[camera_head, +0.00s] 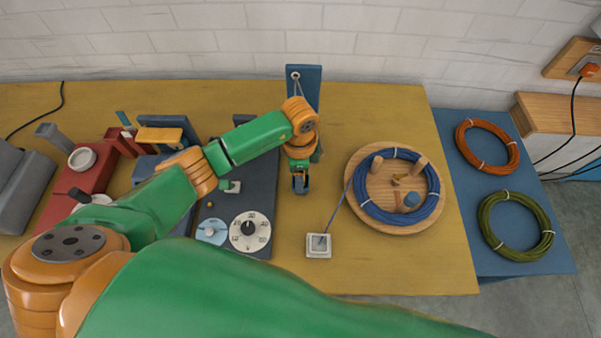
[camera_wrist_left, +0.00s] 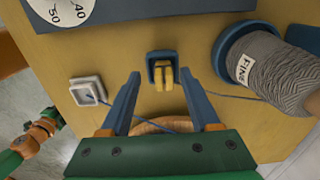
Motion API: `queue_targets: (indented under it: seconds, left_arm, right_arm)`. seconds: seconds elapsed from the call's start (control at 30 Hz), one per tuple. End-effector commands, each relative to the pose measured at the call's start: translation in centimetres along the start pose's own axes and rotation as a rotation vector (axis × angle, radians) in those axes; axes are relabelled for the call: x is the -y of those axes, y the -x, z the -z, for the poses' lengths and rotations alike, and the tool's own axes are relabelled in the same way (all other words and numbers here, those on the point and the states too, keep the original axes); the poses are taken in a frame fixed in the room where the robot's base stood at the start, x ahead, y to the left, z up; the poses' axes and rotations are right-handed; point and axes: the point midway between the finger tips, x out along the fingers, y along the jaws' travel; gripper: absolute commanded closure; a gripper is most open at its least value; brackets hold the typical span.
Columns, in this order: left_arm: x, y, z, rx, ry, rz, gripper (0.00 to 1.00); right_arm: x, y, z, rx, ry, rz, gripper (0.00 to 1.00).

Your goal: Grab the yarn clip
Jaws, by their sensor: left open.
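A small blue clip with yellow prongs (camera_wrist_left: 163,72) sits on the yellow table. I take it for the yarn clip. In the wrist view it lies beyond and between the fingertips of my left gripper (camera_wrist_left: 166,78). That gripper is open and empty, pointing down above the table; it also shows in the head view (camera_head: 300,185), where I cannot make out the clip apart from the fingers. A thin yarn runs past the fingers. Part of my right arm (camera_wrist_left: 40,130) shows at the left edge of the wrist view; its jaw state is unclear.
A wooden turntable (camera_head: 372,210) holds a blue skein (camera_head: 433,205). A white square guide (camera_head: 318,252) stands in front, joined to the skein by yarn. A grey cone (camera_wrist_left: 270,75) marked FINE stands beside the clip. A dial panel (camera_head: 262,180) lies left. Orange (camera_head: 514,150) and green (camera_head: 547,225) skeins lie right.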

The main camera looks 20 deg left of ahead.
Motion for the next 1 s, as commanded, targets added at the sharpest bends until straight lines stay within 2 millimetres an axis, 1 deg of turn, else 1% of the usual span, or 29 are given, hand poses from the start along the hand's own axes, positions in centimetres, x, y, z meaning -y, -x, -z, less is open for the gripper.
queue_targets:
  seconds: [0.03,0.1,0.27,0.3,0.37,0.4,0.5,0.83,0.93,1.0]
  left_arm:
    - [-0.1,-0.5,0.0,0.001,0.001,-0.001,0.38]
    - [0.0,-0.8,0.0,0.0,-0.001,0.0,0.38]
    - [0.0,-0.8,0.0,0.0,-0.001,0.001,0.38]
    - [0.0,-0.8,0.0,0.0,-0.001,0.001,0.48]
    - [0.0,-0.8,0.0,0.0,-0.001,0.001,0.65]
    - [0.0,-0.8,0.0,0.0,-0.001,0.001,0.75]
    - [0.0,-0.8,0.0,0.0,-0.001,0.001,1.0]
    - [0.0,-0.6,0.0,-0.001,-0.001,0.001,1.0]
    - [0.1,0.3,0.1,-0.003,-0.001,0.003,1.0]
    - [0.1,1.7,0.1,-0.003,-0.002,0.004,1.0]
  right_arm:
    - [0.0,0.0,0.0,0.0,0.0,0.0,0.5]
    - [0.0,0.0,0.1,-0.001,0.0,0.0,0.5]
    - [-0.1,-0.1,0.3,-0.005,0.0,-0.001,0.5]
    - [-0.1,-0.1,0.3,-0.006,0.0,-0.001,0.5]
    - [-0.1,-0.1,0.3,-0.006,0.0,-0.001,0.5]
    - [-0.1,-0.1,0.3,-0.006,0.0,-0.001,0.5]
    - [-0.1,-0.1,0.3,-0.007,0.0,-0.001,0.5]
    - [-0.1,-0.1,0.4,-0.008,0.0,-0.002,0.5]
    - [-0.1,0.0,0.4,-0.008,0.0,-0.002,0.5]
    - [-0.1,0.1,0.4,-0.008,0.0,-0.002,0.5]
